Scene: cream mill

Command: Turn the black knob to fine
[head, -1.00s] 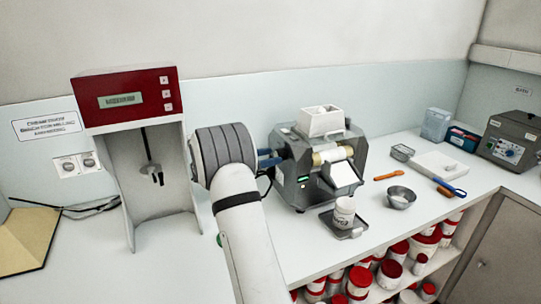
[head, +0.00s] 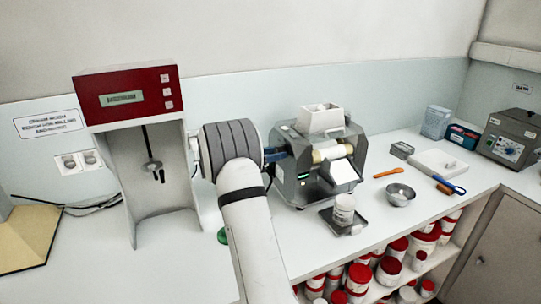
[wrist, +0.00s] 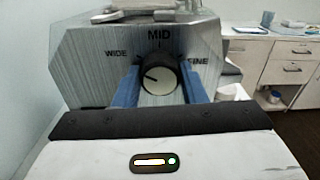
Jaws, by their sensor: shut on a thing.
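The black knob (wrist: 154,64) with its pale face is on the grey end panel of the mill (wrist: 95,75) in the wrist view. The panel reads WIDE at left, MID at top and FINE at right. A short dark mark on the knob's face points left, toward the WIDE side. My gripper (wrist: 161,88) has one blue finger on each side of the knob and is shut on it. In the head view my gripper (head: 276,154) reaches the left side of the mill (head: 296,180); the knob is hidden there.
A red-topped dispenser (head: 128,97) stands left of my arm. A white jar (head: 344,207) on a dark tray stands before the mill. A metal bowl (head: 400,195), an orange tool (head: 388,172) and a brush (head: 449,186) lie to the right. Red-lidded jars fill the shelf below.

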